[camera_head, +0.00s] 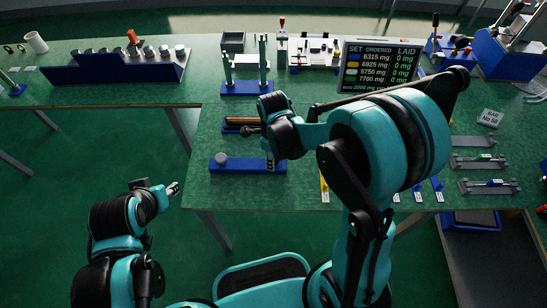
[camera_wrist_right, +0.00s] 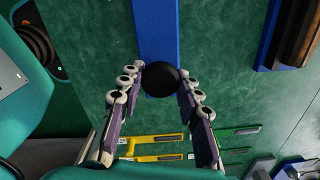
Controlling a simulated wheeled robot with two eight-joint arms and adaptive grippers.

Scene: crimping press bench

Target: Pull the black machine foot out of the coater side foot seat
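The black machine foot shows as a dark round disc (camera_wrist_right: 160,81) in the right wrist view, at the end of a blue strip (camera_wrist_right: 158,32). In the head view the blue seat block (camera_head: 244,166) lies along the bench's front edge. My right gripper (camera_wrist_right: 161,72) points down with its two fingertips on either side of the disc, very close to it. Whether they press on it is unclear.
A grey round piece (camera_head: 220,159) sits on the block's left end. A dark block with an orange-brown bar (camera_head: 240,123) lies just behind. Yellow (camera_head: 325,187) and blue tags lie to the right. A dose display (camera_head: 380,68) stands at the back.

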